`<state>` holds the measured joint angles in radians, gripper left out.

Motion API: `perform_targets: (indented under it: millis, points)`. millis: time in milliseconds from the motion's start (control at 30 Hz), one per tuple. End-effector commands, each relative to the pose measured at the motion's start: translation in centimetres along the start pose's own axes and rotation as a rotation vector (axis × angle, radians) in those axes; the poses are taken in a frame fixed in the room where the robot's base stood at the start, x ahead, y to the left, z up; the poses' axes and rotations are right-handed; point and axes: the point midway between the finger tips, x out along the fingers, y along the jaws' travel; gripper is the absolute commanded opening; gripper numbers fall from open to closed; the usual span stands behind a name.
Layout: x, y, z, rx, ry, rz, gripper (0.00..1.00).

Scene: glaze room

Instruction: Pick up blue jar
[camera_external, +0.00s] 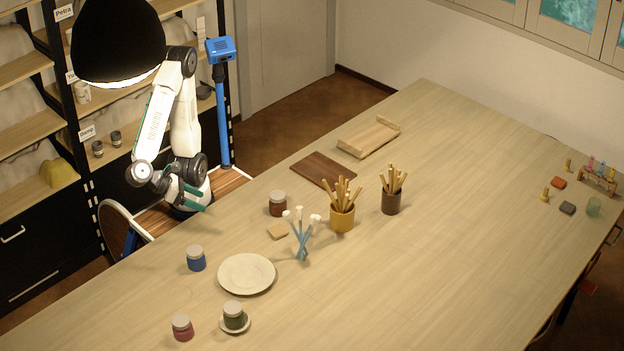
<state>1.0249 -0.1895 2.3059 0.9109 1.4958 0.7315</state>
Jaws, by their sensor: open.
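The blue jar (196,259) stands upright on the table, near its left edge. It has a pale grey lid and sits just left of a cream plate. My gripper (201,202) is open and empty, above the table's edge. It is up and behind the blue jar in the picture, clearly apart from it. Nothing hides the jar.
The plate (247,289) is close to the jar's right. A red jar (183,328) and a green jar (234,318) on a saucer stand nearer the camera. A black lamp (118,40) hangs above.

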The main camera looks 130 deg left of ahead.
Motion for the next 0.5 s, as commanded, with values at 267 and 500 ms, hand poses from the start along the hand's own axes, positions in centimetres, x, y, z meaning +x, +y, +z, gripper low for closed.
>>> perform_targets:
  millis: [267,500]
  points:
    - [-5.6,-3.6,-4.6,0.317,-0.150,-0.239,0.77]
    - [-2.4,-2.7,-11.0,0.369,-0.181,-0.268,0.77]
